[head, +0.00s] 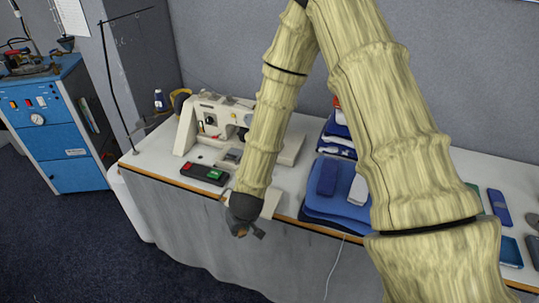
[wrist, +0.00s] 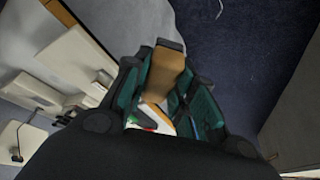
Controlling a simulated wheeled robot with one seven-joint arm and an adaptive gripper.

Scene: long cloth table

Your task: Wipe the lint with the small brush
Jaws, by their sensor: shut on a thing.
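My gripper (head: 247,230) is at the table's front edge, below the sewing machine, in the head view. In the wrist view its teal-lined fingers (wrist: 167,80) are shut on a brown wooden block, which looks like the small brush (wrist: 166,72). Its bristles are hidden, and in the head view the brush is too small and dark to make out clearly. I cannot make out the lint. A stack of folded blue cloth (head: 325,207) lies on the table right of my gripper, partly behind my arm.
A cream sewing machine (head: 213,115) stands on the white table (head: 150,160). A dark box with red and green buttons (head: 204,174) lies before it. A thin white cord (head: 333,265) hangs over the grey table skirt. A blue cabinet (head: 60,140) stands left.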

